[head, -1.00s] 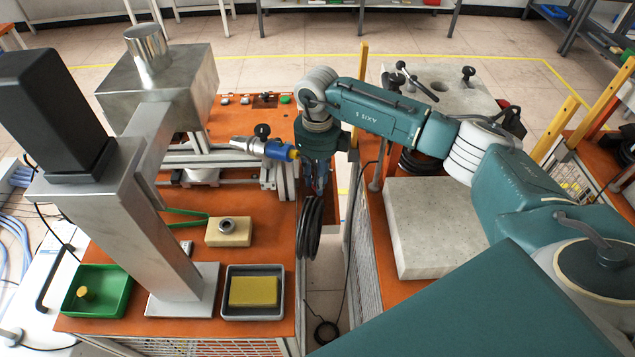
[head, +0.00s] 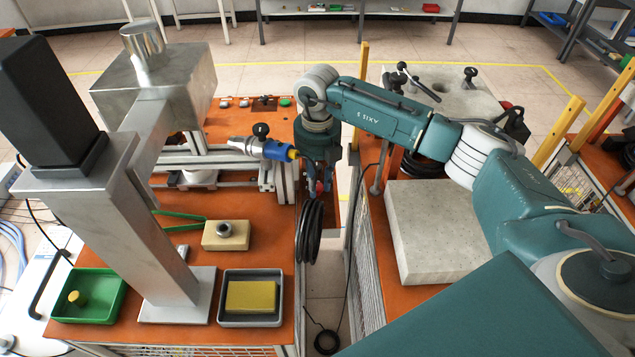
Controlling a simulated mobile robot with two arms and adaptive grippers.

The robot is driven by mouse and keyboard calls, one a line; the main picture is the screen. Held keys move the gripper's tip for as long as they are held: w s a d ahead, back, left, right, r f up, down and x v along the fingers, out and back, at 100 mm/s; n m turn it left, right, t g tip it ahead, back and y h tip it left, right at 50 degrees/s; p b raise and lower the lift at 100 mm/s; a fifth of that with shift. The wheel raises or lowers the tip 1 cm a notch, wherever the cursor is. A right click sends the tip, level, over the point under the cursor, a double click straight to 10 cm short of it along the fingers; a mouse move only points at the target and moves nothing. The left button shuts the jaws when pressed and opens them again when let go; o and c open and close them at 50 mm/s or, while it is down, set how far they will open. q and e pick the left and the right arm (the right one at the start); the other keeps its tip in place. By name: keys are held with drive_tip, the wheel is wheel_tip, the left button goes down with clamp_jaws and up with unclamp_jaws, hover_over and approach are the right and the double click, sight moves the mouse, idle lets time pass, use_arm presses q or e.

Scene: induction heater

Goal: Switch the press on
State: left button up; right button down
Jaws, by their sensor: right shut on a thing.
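A grey metal machine, which looks like the press (head: 165,85), stands at the left, with a black box (head: 48,100) on its slanting column. No switch shows clearly. My right gripper (head: 318,190) points down beside the right edge of the orange table, just right of a blue and yellow cylinder end (head: 275,150). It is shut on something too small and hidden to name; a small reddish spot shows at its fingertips. A coil of black cable (head: 311,232) hangs just below the fingers. I cannot tell whether they touch it. My left gripper is not in view.
The orange table (head: 225,185) carries a green tray (head: 88,298), a grey tray (head: 250,300) with a yellow block, and a beige block (head: 226,236) with a ring. A narrow gap parts it from a second bench with a pale slab (head: 440,230).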

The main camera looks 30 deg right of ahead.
sight(318, 186)
drive_tip(key=shift+w+r, duration=0.1)
drive_tip(key=shift+r, duration=0.05)
idle(0.3)
drive_tip(key=c, duration=1.5)
unclamp_jaws()
drive_tip(key=shift+o, duration=0.2)
wheel_tip(318, 186, up, 12)
